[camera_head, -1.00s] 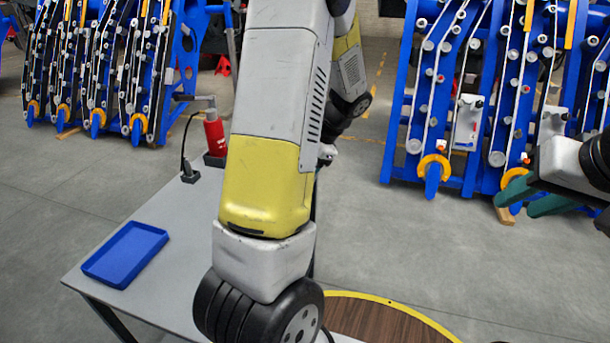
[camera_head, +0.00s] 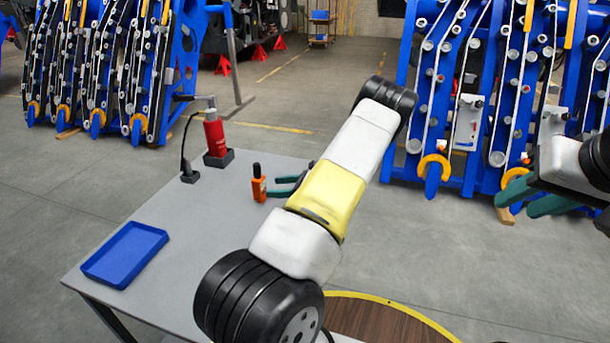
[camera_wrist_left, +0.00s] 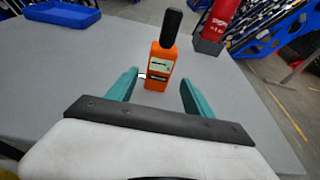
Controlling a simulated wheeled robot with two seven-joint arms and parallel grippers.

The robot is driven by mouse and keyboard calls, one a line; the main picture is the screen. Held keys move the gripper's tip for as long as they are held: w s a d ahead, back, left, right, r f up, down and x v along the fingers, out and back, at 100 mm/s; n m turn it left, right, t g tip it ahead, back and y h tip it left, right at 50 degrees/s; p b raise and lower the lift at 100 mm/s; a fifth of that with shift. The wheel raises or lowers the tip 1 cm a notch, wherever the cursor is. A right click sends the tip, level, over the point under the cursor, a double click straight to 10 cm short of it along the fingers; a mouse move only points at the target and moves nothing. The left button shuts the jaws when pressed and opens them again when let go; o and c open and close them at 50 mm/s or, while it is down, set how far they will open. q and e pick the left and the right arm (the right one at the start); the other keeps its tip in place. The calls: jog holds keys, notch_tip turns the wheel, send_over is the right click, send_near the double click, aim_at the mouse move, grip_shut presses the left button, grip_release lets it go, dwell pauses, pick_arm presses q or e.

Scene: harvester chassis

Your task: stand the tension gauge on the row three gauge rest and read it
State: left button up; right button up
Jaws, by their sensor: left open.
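The tension gauge, an orange body with a black top (camera_head: 259,187), stands upright on the grey table. It also shows in the left wrist view (camera_wrist_left: 160,66), with a pale label on its face. My left gripper (camera_head: 273,187) is open just to its right, fingers pointing at it. In the left wrist view the gauge stands between and slightly beyond the green fingertips (camera_wrist_left: 159,79), with gaps on both sides. My right gripper (camera_head: 520,199) is open and empty at the right edge. Pale plates (camera_head: 467,122) sit on the right blue rows; I cannot tell which is the row three gauge rest.
A blue tray (camera_head: 125,254) lies at the table's left. A red tool (camera_head: 214,135) stands in a dark holder at the table's far edge, beside a small dark block with a cable (camera_head: 190,176). Blue row frames (camera_head: 432,80) stand behind. Table (camera_head: 190,235) is clear between tray and gauge.

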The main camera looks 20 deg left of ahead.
aim_at(261, 174)
pick_arm(q)
jog(key=shift+x, duration=3.8)
grip_shut()
jog(key=shift+r, duration=3)
jog(key=shift+d, duration=0.1)
